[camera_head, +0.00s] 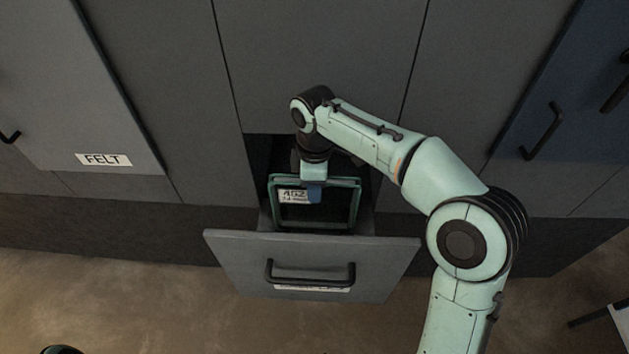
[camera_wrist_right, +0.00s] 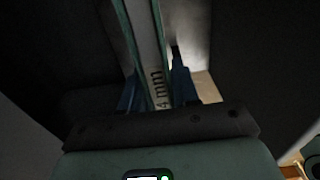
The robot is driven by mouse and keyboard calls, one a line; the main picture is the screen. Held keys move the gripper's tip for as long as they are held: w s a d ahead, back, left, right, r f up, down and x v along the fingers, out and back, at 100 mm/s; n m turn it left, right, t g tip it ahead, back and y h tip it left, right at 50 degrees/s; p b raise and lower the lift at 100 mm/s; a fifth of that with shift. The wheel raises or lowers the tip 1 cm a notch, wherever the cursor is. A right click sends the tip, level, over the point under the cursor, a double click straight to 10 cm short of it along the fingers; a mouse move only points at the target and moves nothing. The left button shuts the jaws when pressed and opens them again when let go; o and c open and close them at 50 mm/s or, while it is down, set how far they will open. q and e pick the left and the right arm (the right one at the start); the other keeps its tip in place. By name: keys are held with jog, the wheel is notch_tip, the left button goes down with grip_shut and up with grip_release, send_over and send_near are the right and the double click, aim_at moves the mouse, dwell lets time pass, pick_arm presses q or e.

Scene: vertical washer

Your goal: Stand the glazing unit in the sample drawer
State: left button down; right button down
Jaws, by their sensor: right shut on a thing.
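The glazing unit (camera_head: 345,183) is a green-edged pane with a white label. It is roughly upright within the opening of the pulled-out sample drawer (camera_head: 235,258), behind the drawer front. I cannot tell whether its lower edge rests on the drawer floor. My right gripper (camera_head: 314,190) is shut on the unit's upper edge from above. In the right wrist view, the blue fingers of my right gripper (camera_wrist_right: 156,88) sit on either side of the unit's edge (camera_wrist_right: 148,45), which is marked "4 mm". My left gripper is out of view.
A grey front labelled FELT (camera_head: 104,159) stands at the left. A blue front with a black handle (camera_head: 543,131) is at the right. The drawer's handle (camera_head: 310,279) projects towards me. The brown floor (camera_head: 140,300) in front is mostly clear.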

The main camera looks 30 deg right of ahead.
aim_at(315, 210)
jog(key=shift+f+b, duration=2.65)
jog(key=shift+f, duration=2)
jog(key=c, duration=0.8)
grip_release()
jog(key=shift+o, duration=0.2)
jog(key=shift+f, duration=0.1)
notch_tip(315, 210, up, 14)
jog(key=p, duration=0.3)
jog(key=shift+f+p, duration=0.2)
jog(key=shift+p, duration=0.1)
